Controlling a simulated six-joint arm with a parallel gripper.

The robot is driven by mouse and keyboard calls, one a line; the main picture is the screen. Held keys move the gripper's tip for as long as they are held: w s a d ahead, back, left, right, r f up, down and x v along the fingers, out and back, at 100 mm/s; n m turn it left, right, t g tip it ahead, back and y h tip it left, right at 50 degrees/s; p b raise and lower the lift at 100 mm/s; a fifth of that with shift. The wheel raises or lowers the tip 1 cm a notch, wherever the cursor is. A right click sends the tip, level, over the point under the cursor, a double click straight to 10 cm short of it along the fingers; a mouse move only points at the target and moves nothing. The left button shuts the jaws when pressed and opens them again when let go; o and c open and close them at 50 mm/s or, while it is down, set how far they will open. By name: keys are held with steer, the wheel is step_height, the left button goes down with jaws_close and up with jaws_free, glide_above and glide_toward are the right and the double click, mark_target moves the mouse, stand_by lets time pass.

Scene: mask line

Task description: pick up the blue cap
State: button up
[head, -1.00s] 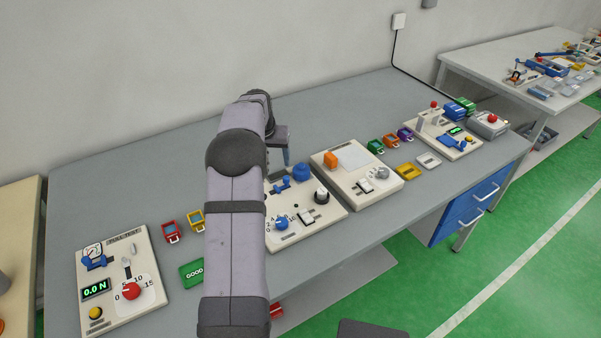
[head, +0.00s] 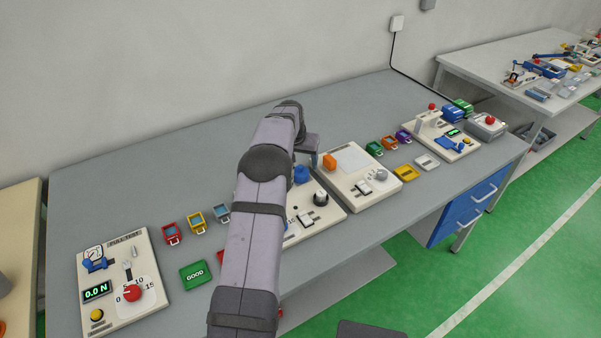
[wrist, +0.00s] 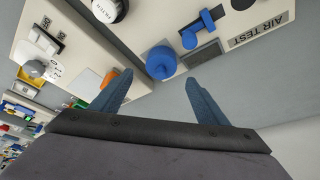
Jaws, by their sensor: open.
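The blue cap (head: 301,174) is a round domed piece on the cream air test panel (head: 328,206), near its back edge. In the head view my arm partly covers the panel. In the wrist view the cap (wrist: 161,62) shows from above, just beyond the gap between my fingertips. My gripper (wrist: 158,76) is open with nothing between its two blue fingers. In the head view my gripper (head: 315,159) is just behind and to the right of the cap, apparently above it. The height gap is hard to judge.
A cream panel with an orange block (head: 329,161) stands right of the air test panel. The pull test panel (head: 148,270) is at the left. Several small coloured frames and a green GOOD tray (head: 195,275) lie between. The grey bench behind is clear.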

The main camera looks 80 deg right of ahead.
mark_target(300, 166)
steer(key=shift+p+x, duration=1.25)
steer(key=shift+x, duration=1.2)
steer(key=c, duration=1.1)
